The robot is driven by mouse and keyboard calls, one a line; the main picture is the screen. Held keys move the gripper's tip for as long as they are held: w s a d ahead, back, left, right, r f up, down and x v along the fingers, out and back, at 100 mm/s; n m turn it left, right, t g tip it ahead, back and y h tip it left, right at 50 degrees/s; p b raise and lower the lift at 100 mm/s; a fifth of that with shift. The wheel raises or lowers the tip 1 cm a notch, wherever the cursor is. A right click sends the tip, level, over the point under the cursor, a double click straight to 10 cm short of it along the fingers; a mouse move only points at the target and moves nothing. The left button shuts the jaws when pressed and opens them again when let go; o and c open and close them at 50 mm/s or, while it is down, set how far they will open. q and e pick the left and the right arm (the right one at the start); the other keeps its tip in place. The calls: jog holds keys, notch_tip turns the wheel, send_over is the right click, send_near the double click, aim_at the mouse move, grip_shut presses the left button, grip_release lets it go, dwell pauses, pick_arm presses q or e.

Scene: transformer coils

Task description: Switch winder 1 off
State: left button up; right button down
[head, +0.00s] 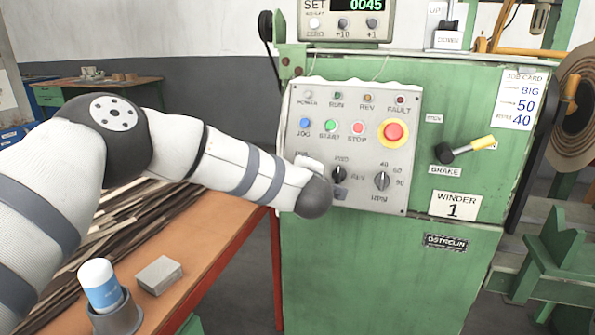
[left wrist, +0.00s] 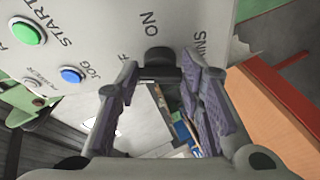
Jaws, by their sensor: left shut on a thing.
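Winder 1 is the green machine with the "WINDER 1" plate (head: 455,205). Its grey control panel (head: 300,121) faces me. My left arm covers the panel's lower left corner in the head view, hiding the switch there. In the left wrist view, a dark knob (left wrist: 160,56) stands out from the panel between the marks "ON", "F" and "INS", the last two partly cut off. My left gripper (left wrist: 160,73) has its two fingers on either side of the knob, shut on it. Which way the knob points is hard to tell. My right gripper is not in view.
The panel also has a blue JOG button (head: 305,123), a green START button (head: 330,125), a red STOP button (head: 358,128) and a red emergency stop (head: 394,132). A brake lever (head: 468,149) sits to the right. An orange bench (head: 222,253) stands at left.

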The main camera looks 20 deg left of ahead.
pick_arm(q)
jog(key=shift+d+r+n+g, duration=0.15)
jog(key=shift+n+g, duration=0.35)
jog(key=shift+n, duration=0.6)
jog(key=o, duration=1.2)
jog(key=shift+c, duration=0.2)
jog(key=v, duration=1.2)
